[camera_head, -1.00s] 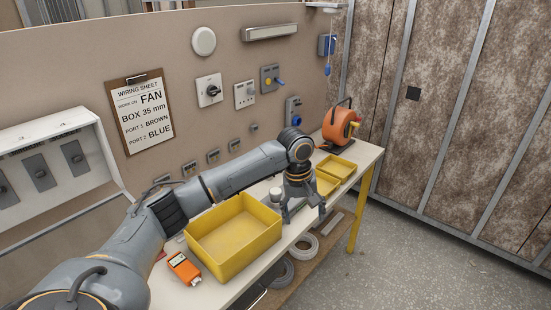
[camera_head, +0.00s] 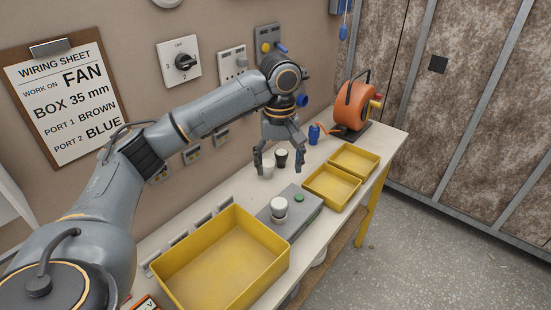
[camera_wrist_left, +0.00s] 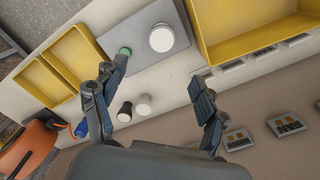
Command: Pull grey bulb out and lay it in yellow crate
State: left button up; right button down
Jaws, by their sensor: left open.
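In the left wrist view the bulb (camera_wrist_left: 161,38) lies beyond the fingers. I cannot tell if it is the grey one. The large yellow crate (camera_head: 272,262) is empty. My right gripper is not in view.
Two small yellow trays (camera_head: 333,200) stand right of the grey box. An orange cable reel (camera_head: 354,106) and a blue piece (camera_head: 314,134) are at the bench's far end. The wall behind holds switches, sockets and a wiring sheet (camera_head: 62,100).

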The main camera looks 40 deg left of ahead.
pick_arm(q)
send_over(279, 203)
jog(key=f, duration=0.3)
jog(key=f+p, duration=0.1)
jog(key=f, duration=0.1)
jog(key=shift+s+d, duration=0.25)
jog(key=shift+s, duration=0.05)
jog(key=f, duration=0.3)
jog(key=shift+w+a+f, duration=0.35)
notch_tip(279, 203, down, 3)
jog(key=shift+d+f+p, duration=0.1)
jog(key=shift+f+p, duration=0.05)
jog(key=shift+p, duration=0.2)
jog(key=shift+s+f, duration=0.1)
jog(key=shift+f, duration=0.5)
jog(key=shift+c, duration=1.2)
jog(key=shift+r, duration=0.1)
jog(key=c, duration=1)
jog(key=o, duration=0.4)
jog(key=c, duration=0.6)
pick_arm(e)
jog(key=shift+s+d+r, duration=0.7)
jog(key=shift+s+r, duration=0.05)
